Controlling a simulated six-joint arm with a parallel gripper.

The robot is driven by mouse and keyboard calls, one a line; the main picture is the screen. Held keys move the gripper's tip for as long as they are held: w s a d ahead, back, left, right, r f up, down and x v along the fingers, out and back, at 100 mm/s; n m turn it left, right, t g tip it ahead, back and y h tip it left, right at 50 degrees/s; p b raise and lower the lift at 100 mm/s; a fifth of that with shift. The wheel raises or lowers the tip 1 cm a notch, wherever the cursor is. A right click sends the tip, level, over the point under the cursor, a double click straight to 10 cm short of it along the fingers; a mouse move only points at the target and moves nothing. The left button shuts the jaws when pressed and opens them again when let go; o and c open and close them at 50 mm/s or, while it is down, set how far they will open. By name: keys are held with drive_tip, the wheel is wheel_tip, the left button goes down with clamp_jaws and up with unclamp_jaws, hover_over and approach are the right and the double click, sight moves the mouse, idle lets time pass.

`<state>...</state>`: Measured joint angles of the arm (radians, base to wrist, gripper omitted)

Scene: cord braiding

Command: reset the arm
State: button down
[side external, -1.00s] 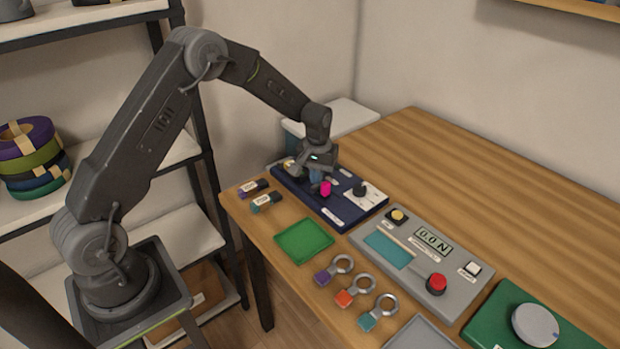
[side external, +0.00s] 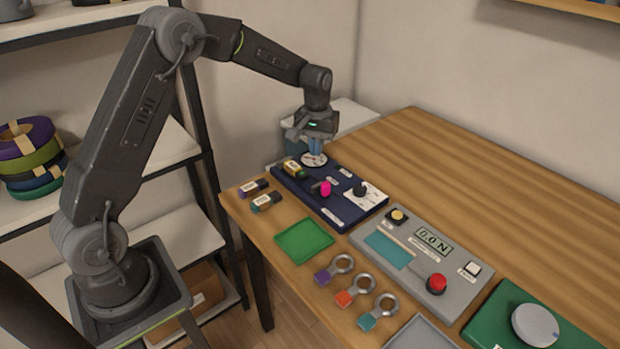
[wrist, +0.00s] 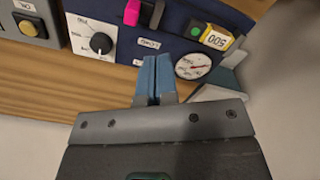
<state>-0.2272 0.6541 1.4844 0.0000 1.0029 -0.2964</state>
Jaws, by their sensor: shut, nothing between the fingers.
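My gripper (side external: 316,147) is raised above the back edge of the dark blue panel (side external: 318,206) in the side view, close in front of its round dial gauge (side external: 313,160). Its blue fingers (wrist: 153,80) are shut together with nothing between them in the wrist view.
Two labelled spools (side external: 266,202) lie left of the panel. A green tray (side external: 304,241), several ringed tags (side external: 355,292) and a grey console (side external: 450,264) with a red button (side external: 437,284) sit in front. A green dial unit (side external: 535,325) stands at right. The table's back right is clear.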

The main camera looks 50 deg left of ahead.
drive_tip(key=shift+r, duration=1.05)
